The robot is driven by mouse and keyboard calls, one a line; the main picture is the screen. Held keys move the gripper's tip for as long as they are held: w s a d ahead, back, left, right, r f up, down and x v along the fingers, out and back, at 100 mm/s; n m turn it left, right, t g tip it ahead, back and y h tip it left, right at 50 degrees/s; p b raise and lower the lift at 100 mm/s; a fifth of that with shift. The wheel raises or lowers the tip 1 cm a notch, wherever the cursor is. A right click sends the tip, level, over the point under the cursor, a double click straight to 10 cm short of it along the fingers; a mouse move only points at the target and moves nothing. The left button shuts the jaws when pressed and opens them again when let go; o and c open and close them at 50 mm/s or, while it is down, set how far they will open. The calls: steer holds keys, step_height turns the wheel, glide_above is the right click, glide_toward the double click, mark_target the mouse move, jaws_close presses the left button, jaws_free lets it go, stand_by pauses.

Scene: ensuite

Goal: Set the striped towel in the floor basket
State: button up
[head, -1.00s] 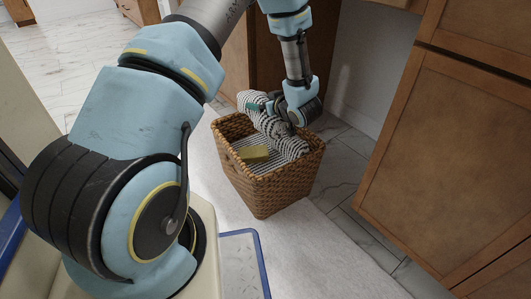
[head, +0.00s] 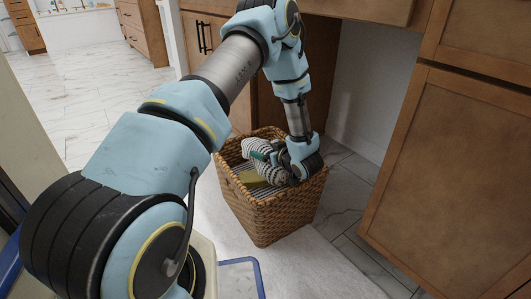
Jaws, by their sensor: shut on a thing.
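The striped towel (head: 256,147), black and white and bunched up, is in my gripper (head: 272,159). My gripper is shut on it, low at the mouth of the woven floor basket (head: 268,217). The towel's lower part is inside the rim, over a striped cloth or lining that I cannot tell apart from it for certain. My gripper and wrist hide the basket's right inside and part of the towel.
The basket stands on a pale mat (head: 318,262) beside marble tiles. Wooden cabinets (head: 450,170) rise on the right, with another cabinet (head: 204,45) behind the basket. Open tiled floor (head: 100,80) lies at the far left.

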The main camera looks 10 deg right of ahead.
steer(key=shift+f, duration=0.5)
steer(key=shift+f, duration=0.1)
steer(key=o, duration=1.3)
steer(key=shift+f, duration=0.1)
